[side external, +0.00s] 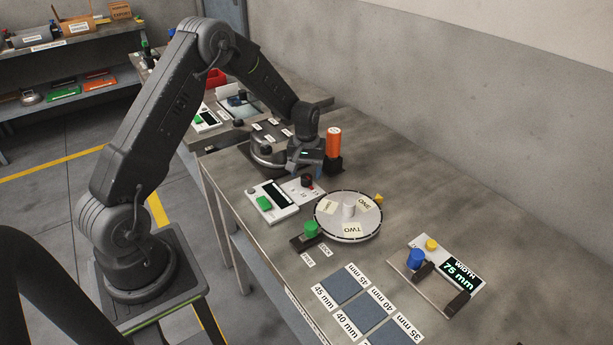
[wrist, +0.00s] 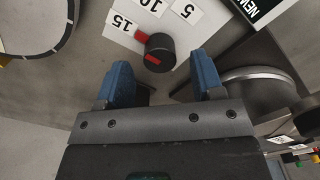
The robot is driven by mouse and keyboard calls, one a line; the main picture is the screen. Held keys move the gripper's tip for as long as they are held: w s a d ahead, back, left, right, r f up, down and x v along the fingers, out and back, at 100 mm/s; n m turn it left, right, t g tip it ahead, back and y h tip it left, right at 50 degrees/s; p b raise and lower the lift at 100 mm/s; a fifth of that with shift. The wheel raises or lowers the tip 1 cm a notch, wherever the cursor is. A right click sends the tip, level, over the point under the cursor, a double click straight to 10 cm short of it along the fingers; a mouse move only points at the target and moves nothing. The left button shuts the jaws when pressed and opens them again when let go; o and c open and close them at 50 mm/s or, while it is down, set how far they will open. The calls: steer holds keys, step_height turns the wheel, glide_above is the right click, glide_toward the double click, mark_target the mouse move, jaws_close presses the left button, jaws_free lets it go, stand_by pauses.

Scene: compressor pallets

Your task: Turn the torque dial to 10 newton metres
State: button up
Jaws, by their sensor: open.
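The torque dial is a round black knob with a red pointer. It shows in the wrist view (wrist: 160,50) beside white labels reading 15 (wrist: 124,24), 10 (wrist: 150,5) and 5 (wrist: 188,11). The red pointer is turned toward the 15 label. In the side view the dial (side external: 307,181) stands by a white plate on the bench. My gripper (wrist: 163,80) is open, its two blue fingers apart, with the knob just beyond the gap between the tips and apart from them. In the side view my gripper (side external: 305,168) hangs just behind the dial.
A white turntable (side external: 348,228) marked ONE and TWO is right of the dial. An orange cylinder (side external: 333,143) in a black holder stands close behind my gripper. A white box with a green button (side external: 264,204) is to the dial's left. A width gauge (side external: 440,270) is at front right.

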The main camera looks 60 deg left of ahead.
steer(key=shift+f, duration=1.2)
steer(key=shift+c, duration=0.4)
steer(key=c, duration=0.8)
steer(key=shift+c, duration=0.2)
steer(key=shift+m, duration=0.4)
steer(key=m, duration=0.3)
steer(key=shift+m, duration=0.3)
steer(key=m, duration=0.4)
steer(key=shift+r+m, duration=0.1)
steer(key=shift+m, duration=0.2)
